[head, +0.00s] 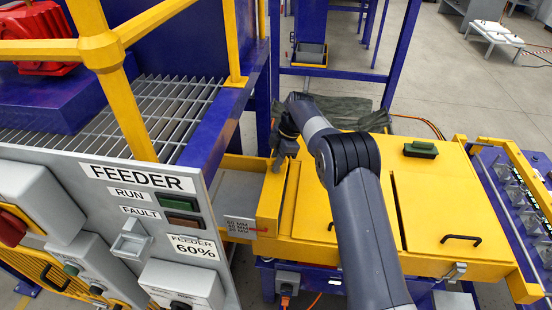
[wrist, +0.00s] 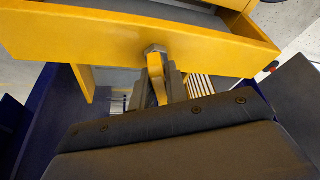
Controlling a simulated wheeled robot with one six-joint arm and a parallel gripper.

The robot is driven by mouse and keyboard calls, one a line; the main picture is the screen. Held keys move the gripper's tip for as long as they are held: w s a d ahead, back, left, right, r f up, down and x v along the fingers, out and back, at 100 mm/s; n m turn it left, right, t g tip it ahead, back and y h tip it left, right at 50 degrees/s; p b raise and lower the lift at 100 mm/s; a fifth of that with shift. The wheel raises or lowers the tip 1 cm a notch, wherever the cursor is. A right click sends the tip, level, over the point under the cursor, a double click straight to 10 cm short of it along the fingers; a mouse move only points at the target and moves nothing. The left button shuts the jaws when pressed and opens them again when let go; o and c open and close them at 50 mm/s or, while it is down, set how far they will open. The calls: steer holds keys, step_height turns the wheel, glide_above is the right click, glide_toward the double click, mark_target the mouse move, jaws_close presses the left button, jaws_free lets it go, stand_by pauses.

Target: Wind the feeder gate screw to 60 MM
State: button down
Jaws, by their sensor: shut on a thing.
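The feeder gate screw shows in the wrist view as a grey hex-like head (wrist: 155,50) on the yellow gate beam (wrist: 110,35). A yellow handle piece (wrist: 157,75) stands just below the head, between my fingers. My gripper (wrist: 160,88) is shut on this yellow piece. In the head view my gripper (head: 279,163) is at the top of the yellow gate housing (head: 270,205); my arm and wrist partly hide the screw. A white scale plate (head: 239,224) with MM marks, 60 MM at the top, sits left of the housing. A red pointer (head: 259,230) lies near its lower marks.
A FEEDER panel (head: 140,178) with RUN and FAULT lamps stands at left, near a yellow railing (head: 100,48) and grating. Yellow covers with black handles (head: 460,239) lie under and right of my arm. Blue frame posts (head: 400,50) stand behind.

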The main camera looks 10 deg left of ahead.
steer(key=shift+r+n+g+p, duration=0.15)
steer(key=shift+n+g+p, duration=0.15)
steer(key=shift+n+p, duration=0.55)
steer(key=shift+n+g+h+p, duration=0.35)
steer(key=shift+n+h, duration=0.25)
steer(key=shift+n, duration=0.95)
steer(key=c, duration=1.3)
jaws_free()
steer(key=shift+w, duration=0.1)
steer(key=p+v, duration=0.5)
steer(key=v, duration=0.2)
steer(key=shift+r, duration=0.1)
steer(key=shift+p, duration=0.45)
